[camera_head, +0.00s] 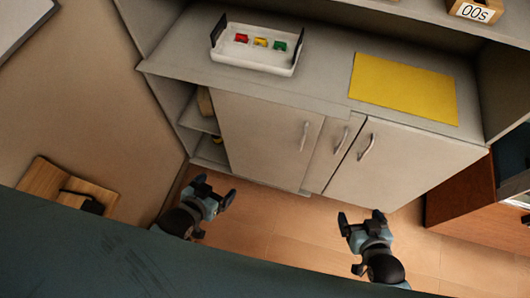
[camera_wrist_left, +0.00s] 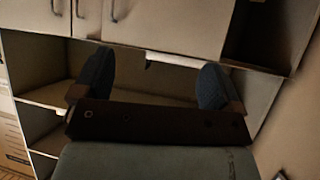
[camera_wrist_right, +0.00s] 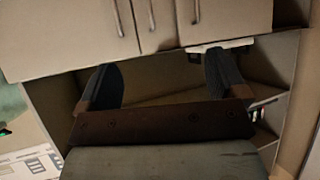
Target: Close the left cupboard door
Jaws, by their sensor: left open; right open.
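The left cupboard door (camera_head: 262,135) is a pale flat panel with an upright handle (camera_head: 305,136) near its right edge. To its left, shelves (camera_head: 203,115) stand uncovered; whether the door slides or swings is unclear. The door also shows inverted in the left wrist view (camera_wrist_left: 165,22) and the right wrist view (camera_wrist_right: 235,20). My left gripper (camera_head: 214,192) is open and empty, in front of and below the door, apart from it. My right gripper (camera_head: 361,216) is open and empty, below the right door (camera_head: 410,165), touching nothing.
A narrow middle panel (camera_head: 336,150) with a handle separates the doors. On the counter lie a white tray (camera_head: 253,62) with small coloured pieces and a yellow sheet (camera_head: 403,88). A brown cabinet (camera_head: 468,195) stands right. The floor before the cupboard is clear.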

